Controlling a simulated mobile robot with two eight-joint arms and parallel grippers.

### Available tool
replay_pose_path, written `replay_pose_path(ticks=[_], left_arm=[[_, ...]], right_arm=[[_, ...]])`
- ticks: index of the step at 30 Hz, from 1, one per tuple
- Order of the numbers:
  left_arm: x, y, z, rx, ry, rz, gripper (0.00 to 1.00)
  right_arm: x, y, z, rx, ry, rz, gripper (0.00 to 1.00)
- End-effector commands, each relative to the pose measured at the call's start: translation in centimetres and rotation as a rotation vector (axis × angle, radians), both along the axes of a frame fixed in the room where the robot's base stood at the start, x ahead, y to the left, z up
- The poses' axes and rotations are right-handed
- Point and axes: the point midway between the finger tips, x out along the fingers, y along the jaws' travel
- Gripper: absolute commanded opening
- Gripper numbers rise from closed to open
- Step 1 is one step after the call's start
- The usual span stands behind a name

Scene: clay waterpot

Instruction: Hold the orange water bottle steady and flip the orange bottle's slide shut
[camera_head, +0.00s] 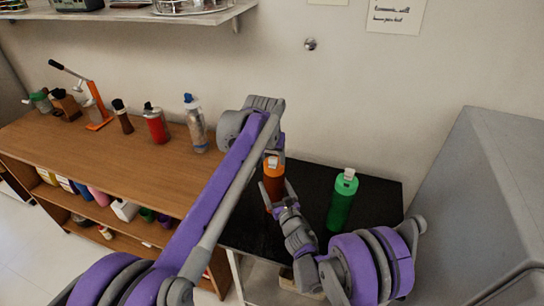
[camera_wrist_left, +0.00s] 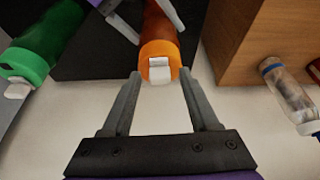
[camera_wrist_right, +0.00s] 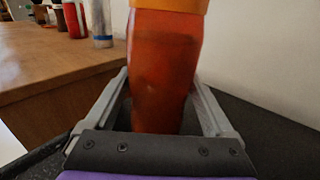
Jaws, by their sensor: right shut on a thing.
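The orange water bottle (camera_head: 273,178) stands upright on the black counter top. In the right wrist view its translucent body (camera_wrist_right: 163,70) is between the fingers of my right gripper (camera_wrist_right: 170,95), which is shut on it. In the left wrist view its orange cap with a white slide (camera_wrist_left: 159,66) shows from above. My left gripper (camera_wrist_left: 163,85) is open, with its two fingers apart on either side of the cap and nothing gripped. In the head view the left arm hides part of the area beside the bottle. I cannot tell whether the fingers touch the cap.
A green bottle (camera_head: 342,200) stands on the black counter (camera_head: 380,190) right of the orange one. A wooden shelf unit (camera_head: 90,160) at the left bears several bottles and an orange press (camera_head: 97,108). A grey cabinet (camera_head: 500,150) stands at the right. The wall is close behind.

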Motion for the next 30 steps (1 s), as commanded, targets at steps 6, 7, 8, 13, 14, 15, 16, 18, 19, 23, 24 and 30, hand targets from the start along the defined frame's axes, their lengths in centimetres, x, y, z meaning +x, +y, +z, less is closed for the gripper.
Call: replay_pose_path(ticks=[6, 7, 8, 13, 14, 15, 16, 18, 19, 23, 24, 30], left_arm=[[0.1, 0.0, -0.1, 0.000, -0.001, 0.000, 0.65], [0.1, 0.0, -0.1, 0.000, -0.001, 0.000, 0.65], [0.1, 0.0, 0.0, 0.000, -0.001, 0.000, 0.65], [-0.4, 0.1, 1.1, 0.000, -0.001, 0.000, 0.65], [-0.6, 0.1, 1.5, 0.000, -0.001, 0.000, 0.65], [-0.8, 0.2, 2.1, 0.000, -0.001, 0.000, 0.65], [-1.1, 0.3, 2.7, 0.000, -0.001, 0.000, 0.65], [-1.6, 0.4, 4.1, 0.000, -0.001, -0.001, 0.65], [-1.9, 0.5, 4.7, 0.000, -0.001, -0.001, 0.65], [-2.9, 0.7, 7.3, 0.000, -0.001, -0.001, 0.65], [-3.2, 0.8, 8.0, 0.000, -0.001, -0.001, 0.65], [-4.2, 1.0, 10.4, 0.000, -0.001, 0.000, 0.65]], right_arm=[[-0.1, 0.0, 0.0, -0.001, 0.000, 0.001, 0.00], [-0.1, 0.0, 0.0, -0.002, -0.001, 0.001, 0.00], [-0.1, 0.0, 0.0, -0.002, -0.001, 0.001, 0.00], [-0.1, 0.0, 0.0, -0.002, -0.002, 0.001, 0.00], [-0.1, 0.0, 0.0, -0.002, -0.002, 0.001, 0.00], [-0.1, 0.0, 0.0, -0.002, -0.002, 0.001, 0.00], [-0.1, 0.0, 0.0, -0.002, -0.002, 0.001, 0.00], [-0.1, 0.0, 0.0, -0.002, -0.002, 0.001, 0.00], [-0.1, 0.0, 0.0, -0.002, -0.002, 0.001, 0.00], [-0.1, 0.0, 0.0, -0.002, -0.002, 0.002, 0.00], [-0.1, 0.0, 0.0, -0.002, -0.002, 0.002, 0.00], [-0.1, 0.1, 0.0, -0.002, -0.002, 0.002, 0.00]])
